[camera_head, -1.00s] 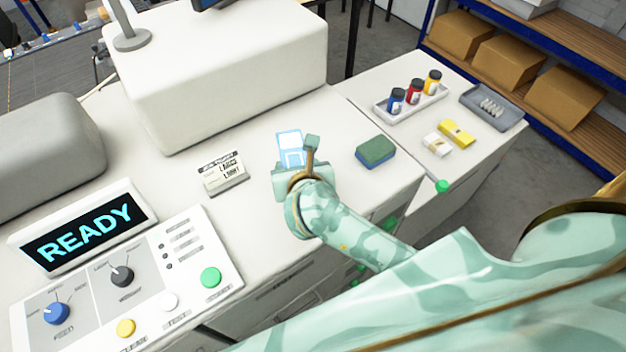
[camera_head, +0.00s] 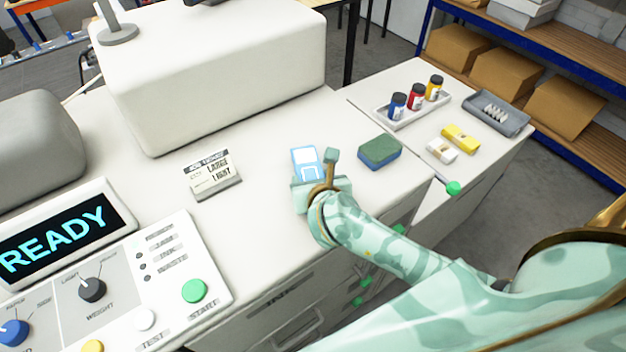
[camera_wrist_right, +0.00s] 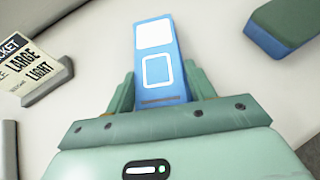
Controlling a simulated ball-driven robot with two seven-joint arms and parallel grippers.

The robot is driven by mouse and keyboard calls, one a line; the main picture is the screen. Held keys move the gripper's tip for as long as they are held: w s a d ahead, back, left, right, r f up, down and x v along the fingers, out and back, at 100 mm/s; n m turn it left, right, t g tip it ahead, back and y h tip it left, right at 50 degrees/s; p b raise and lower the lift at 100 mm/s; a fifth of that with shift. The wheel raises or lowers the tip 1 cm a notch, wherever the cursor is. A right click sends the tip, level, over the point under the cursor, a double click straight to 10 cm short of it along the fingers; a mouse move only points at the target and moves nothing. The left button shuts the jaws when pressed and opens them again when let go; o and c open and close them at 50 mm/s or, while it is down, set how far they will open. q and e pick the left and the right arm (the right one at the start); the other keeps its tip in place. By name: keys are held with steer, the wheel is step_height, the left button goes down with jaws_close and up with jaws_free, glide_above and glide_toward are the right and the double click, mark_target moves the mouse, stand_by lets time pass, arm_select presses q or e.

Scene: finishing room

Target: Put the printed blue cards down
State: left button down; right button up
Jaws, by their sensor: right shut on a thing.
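The printed blue cards (camera_head: 305,160) show as a blue stack with white printed panels, above the white machine top. They also show in the right wrist view (camera_wrist_right: 158,65), between the two green fingers. My right gripper (camera_head: 318,176) is shut on the cards at their near end. The head view does not show clearly whether the cards touch the surface below. My left gripper is not in view.
A green and blue sponge-like block (camera_head: 380,152) lies right of the cards. A job ticket sign (camera_head: 210,175) stands to the left. A tray of ink bottles (camera_head: 412,110) is on the side table. Bare white surface lies between sign and cards.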

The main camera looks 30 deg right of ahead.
steer(key=o, duration=1.1)
steer(key=shift+f, duration=0.15)
steer(key=shift+s+r, duration=0.1)
steer(key=shift+r, duration=0.2)
steer(key=p+v, duration=0.1)
steer(key=v, duration=1)
steer(key=shift+s+a, duration=0.1)
steer(key=shift+s, duration=0.25)
